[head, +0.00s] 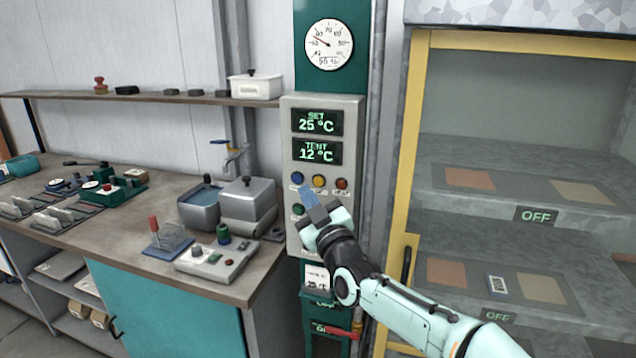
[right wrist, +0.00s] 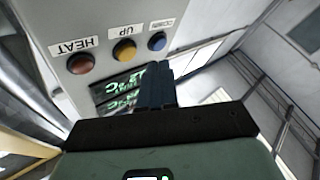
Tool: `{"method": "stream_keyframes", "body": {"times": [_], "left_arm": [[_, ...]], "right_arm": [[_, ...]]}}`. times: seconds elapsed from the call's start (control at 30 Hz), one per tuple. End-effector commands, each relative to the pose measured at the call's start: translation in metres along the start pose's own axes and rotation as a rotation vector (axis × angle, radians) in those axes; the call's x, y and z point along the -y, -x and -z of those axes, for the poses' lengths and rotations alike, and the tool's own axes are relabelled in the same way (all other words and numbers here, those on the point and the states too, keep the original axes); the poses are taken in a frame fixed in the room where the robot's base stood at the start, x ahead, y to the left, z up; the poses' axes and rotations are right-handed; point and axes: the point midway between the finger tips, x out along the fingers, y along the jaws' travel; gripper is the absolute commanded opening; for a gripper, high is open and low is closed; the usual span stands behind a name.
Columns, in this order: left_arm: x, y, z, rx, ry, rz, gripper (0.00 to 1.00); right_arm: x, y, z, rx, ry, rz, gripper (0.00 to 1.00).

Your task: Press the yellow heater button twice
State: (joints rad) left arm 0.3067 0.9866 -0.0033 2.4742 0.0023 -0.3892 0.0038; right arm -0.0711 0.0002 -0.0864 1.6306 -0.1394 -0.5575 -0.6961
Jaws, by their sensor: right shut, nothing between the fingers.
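The grey control panel (head: 283,150) stands upright with two lit displays reading SET 25 °C and TENT 12 °C. Below them is a row of a blue button (head: 298,178), the yellow button (head: 319,181) and a red-brown button (head: 342,184). In the right wrist view the yellow button (right wrist: 124,51) is labelled UP and the red-brown button (right wrist: 80,64) HEAT. My right gripper (head: 309,198) is shut and empty, its blue fingertips just below the button row. In the wrist view the fingers (right wrist: 155,85) appear beside the buttons; contact cannot be told. My left gripper is out of view.
A green button (head: 298,209) sits lower on the panel, by my fingers. A yellow-framed cabinet (head: 418,130) with OFF signs stands close on the right. A workbench (head: 130,235) with a grey bath (head: 248,205) and a small control box (head: 215,262) is on the left.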

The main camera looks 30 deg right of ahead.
Motion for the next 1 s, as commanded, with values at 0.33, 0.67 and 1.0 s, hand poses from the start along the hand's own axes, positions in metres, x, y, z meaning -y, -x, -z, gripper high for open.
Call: {"method": "stream_keyframes", "body": {"times": [0.33,0.67,1.0], "left_arm": [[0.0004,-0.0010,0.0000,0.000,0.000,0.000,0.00],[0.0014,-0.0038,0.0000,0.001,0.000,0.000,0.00],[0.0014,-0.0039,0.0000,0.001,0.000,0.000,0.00]], "right_arm": [[-0.0007,-0.0012,-0.0013,0.000,0.000,0.000,0.00],[-0.0046,-0.0060,-0.0045,0.000,0.000,0.000,0.00],[-0.0050,-0.0067,-0.0049,0.000,0.000,0.000,0.00]]}}
